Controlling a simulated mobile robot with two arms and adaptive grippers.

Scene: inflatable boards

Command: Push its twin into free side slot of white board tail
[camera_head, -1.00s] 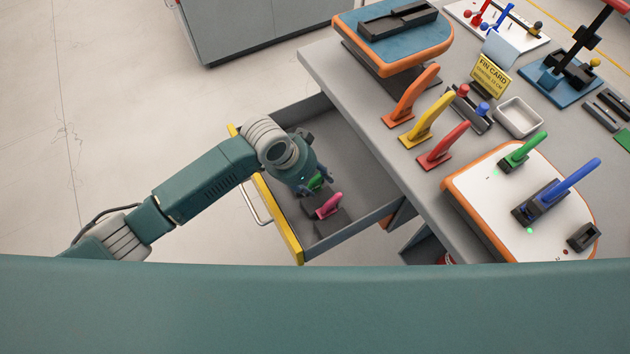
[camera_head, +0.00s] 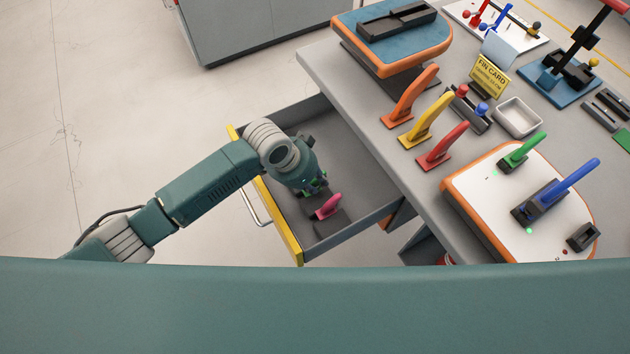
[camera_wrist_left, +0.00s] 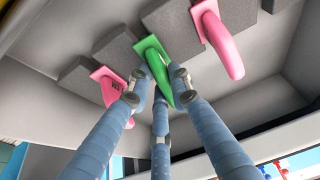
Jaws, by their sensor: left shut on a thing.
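My left gripper (camera_head: 314,189) is down in the open drawer (camera_head: 358,210). In the left wrist view its blue fingers (camera_wrist_left: 158,92) are shut around a green fin (camera_wrist_left: 150,46), whose base is against a grey block. In the head view this fin is mostly hidden by the gripper. The white board tail (camera_head: 482,212) lies on the bench with an orange rim. A matching green fin (camera_head: 521,152) stands in one side slot and a blue fin (camera_head: 568,184) in the middle. The other side slot (camera_head: 584,236) is a black box and looks empty. My right gripper is out of view.
A pink fin (camera_head: 328,207) is close beside the gripper; the wrist view shows another pink fin (camera_wrist_left: 116,94) on the other side. Drawer walls and the bench edge surround the arm. Orange (camera_head: 411,97), yellow (camera_head: 428,120) and red (camera_head: 443,147) fins stand along the bench edge.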

